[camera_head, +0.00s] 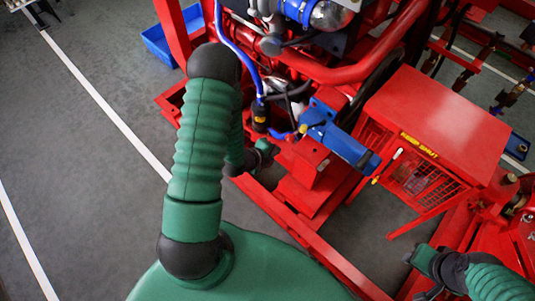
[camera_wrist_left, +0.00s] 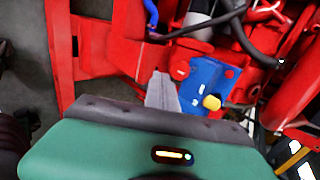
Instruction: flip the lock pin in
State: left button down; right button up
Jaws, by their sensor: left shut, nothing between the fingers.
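A blue bracket (camera_head: 318,113) with a blue cylinder (camera_head: 347,149) sits on the red pump frame in the head view. A small yellow knob (camera_head: 303,129) shows at the bracket's left edge. In the left wrist view, the blue bracket (camera_wrist_left: 207,78) carries the yellow knob (camera_wrist_left: 211,102). I cannot make out a separate lock pin. My left gripper (camera_head: 268,149) is shut and empty, left of and below the knob. My right gripper (camera_head: 413,258) is low at right, partly visible.
A red cabinet (camera_head: 440,108) with mesh sides stands right of the bracket. Blue hoses and red pipes crowd the engine above it. A red base rail (camera_head: 290,222) runs below my left gripper. The grey floor (camera_head: 70,130) at left is clear.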

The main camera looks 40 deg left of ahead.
aim_at(292, 136)
pick_arm(q)
jog(key=w, duration=0.3)
jog(key=w+f, duration=0.1)
jog(key=w, duration=0.1)
jog(key=shift+d, duration=0.1)
jog(key=w, duration=0.4)
jog(key=shift+w+d+b, duration=0.15)
jog(key=shift+w+b, duration=0.05)
jog(key=shift+b, duration=0.15)
jog(key=shift+w+r, duration=0.15)
jog(key=shift+r, duration=0.05)
